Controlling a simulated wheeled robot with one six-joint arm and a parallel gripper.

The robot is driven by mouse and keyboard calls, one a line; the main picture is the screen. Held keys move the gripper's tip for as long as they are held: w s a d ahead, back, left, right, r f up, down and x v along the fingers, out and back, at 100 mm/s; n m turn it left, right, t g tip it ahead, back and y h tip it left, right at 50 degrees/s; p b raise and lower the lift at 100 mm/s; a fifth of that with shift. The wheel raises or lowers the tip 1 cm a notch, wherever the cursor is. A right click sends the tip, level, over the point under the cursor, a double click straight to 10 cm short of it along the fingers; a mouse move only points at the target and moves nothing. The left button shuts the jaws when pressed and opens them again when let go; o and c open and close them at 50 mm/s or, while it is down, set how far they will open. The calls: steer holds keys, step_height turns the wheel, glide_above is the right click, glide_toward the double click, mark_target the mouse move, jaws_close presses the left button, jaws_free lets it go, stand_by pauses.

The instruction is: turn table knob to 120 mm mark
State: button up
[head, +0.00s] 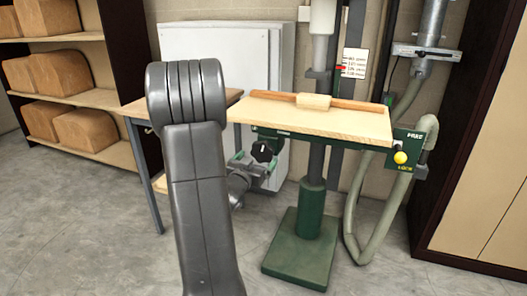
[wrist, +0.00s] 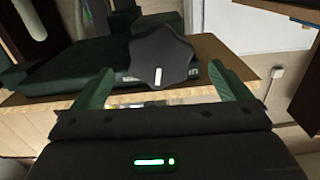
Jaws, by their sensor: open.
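The black lobed table knob (head: 262,151) is under the left part of the wooden machine table (head: 320,118). In the wrist view the knob (wrist: 162,52) has a short white line on its face, toward the bottom.
A wooden fence with a block (head: 314,101) lies on the table. A green panel with a yellow button (head: 400,157) is at the table's right end. A green column base (head: 302,248) and grey hose (head: 357,240) stand below. A workbench (head: 146,110) is left; shelves stand farther left.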

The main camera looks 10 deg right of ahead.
mark_target(261, 154)
steer(key=x, duration=0.6)
steer(key=shift+w+d, duration=0.25)
steer(key=c, duration=1)
steer(key=shift+o, duration=0.2)
steer(key=shift+f+b, duration=0.1)
steer(key=shift+b, duration=0.25)
